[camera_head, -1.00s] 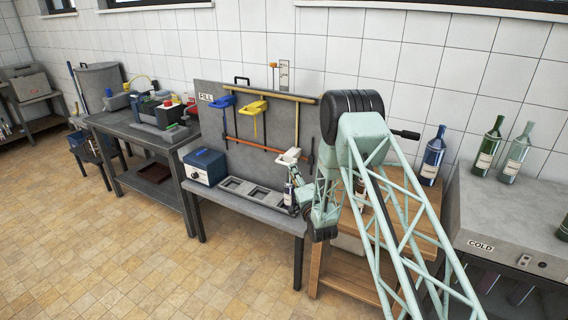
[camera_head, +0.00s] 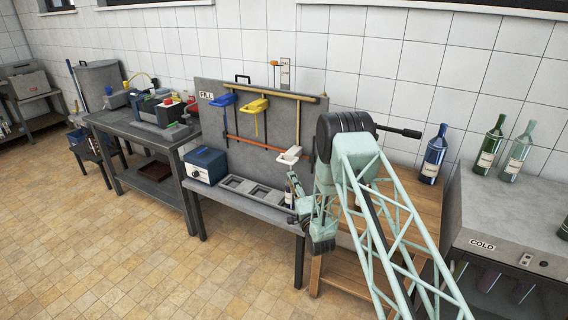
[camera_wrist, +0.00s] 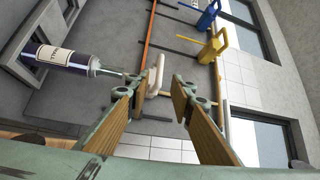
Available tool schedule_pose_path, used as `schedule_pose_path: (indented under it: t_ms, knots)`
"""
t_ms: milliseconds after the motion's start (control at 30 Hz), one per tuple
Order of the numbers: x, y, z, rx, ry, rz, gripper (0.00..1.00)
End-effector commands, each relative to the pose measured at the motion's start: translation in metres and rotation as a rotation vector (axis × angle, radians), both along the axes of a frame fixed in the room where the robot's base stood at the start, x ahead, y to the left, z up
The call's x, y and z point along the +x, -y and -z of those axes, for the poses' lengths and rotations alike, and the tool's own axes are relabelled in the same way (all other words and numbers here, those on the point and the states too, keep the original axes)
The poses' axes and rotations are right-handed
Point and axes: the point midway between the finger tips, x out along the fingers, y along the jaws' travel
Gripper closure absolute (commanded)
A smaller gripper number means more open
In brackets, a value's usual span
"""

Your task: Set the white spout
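The white spout (camera_head: 288,156) is mounted at the right end of the fill station's board. In the wrist view the white spout (camera_wrist: 157,75) lies ahead of my gripper (camera_wrist: 157,91), seen between its spread fingers. My gripper (camera_head: 299,198) is open and empty, lower than the spout and apart from it in the head view. A dark labelled bottle (camera_head: 289,198) stands at the right end of the station's tray, partly hidden by my gripper. In the wrist view this bottle (camera_wrist: 60,58) has its neck toward the spout; whether they touch is unclear.
A blue box (camera_head: 205,166) stands at the tray's left. A wooden table (camera_head: 415,205) and several bottles are at the right.

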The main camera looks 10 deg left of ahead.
Motion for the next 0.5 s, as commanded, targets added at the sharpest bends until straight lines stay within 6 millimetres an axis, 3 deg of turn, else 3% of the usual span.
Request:
schedule_pose_path:
  t_ms: [267,500]
  knots:
    - [0.017,-0.008,-0.003,0.0,0.002,-0.001,0.78]
    - [0.043,-0.019,-0.007,0.0,0.002,-0.001,0.78]
